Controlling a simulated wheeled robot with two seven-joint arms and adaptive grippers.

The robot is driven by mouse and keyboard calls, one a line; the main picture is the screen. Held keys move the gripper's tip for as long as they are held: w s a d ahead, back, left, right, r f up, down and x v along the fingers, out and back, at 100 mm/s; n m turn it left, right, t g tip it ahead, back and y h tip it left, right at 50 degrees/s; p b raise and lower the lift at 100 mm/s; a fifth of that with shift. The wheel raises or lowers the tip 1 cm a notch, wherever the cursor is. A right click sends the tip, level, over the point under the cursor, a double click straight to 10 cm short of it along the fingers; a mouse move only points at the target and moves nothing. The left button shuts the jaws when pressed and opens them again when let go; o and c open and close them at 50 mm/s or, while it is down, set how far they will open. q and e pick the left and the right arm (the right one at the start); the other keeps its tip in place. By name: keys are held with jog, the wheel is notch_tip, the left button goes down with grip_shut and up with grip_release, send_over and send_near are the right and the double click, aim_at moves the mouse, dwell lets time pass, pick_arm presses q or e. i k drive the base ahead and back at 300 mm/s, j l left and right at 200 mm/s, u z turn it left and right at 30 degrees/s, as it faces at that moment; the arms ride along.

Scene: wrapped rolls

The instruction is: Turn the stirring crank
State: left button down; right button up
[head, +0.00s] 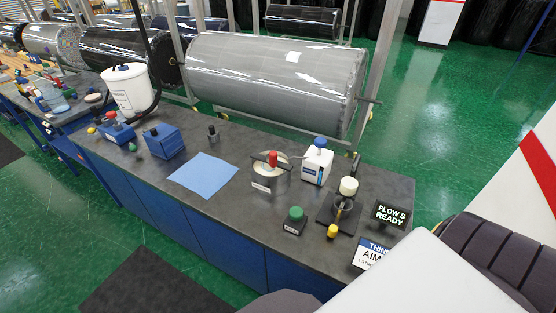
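The stirring crank, with a red upright knob (273,158), sits on top of a round metal pot (264,181) with a pale lid. Nothing touches the crank or the pot. Neither of my grippers shows in this view, so their state cannot be seen.
A blue sheet (203,174) lies left. A large wrapped grey roll (270,80) is behind.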

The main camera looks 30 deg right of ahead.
aim_at(272, 158)
jog(key=i+l+z, duration=0.15)
jog(key=z, duration=0.3)
jog(key=i+z, duration=0.25)
jog(key=z, duration=0.15)
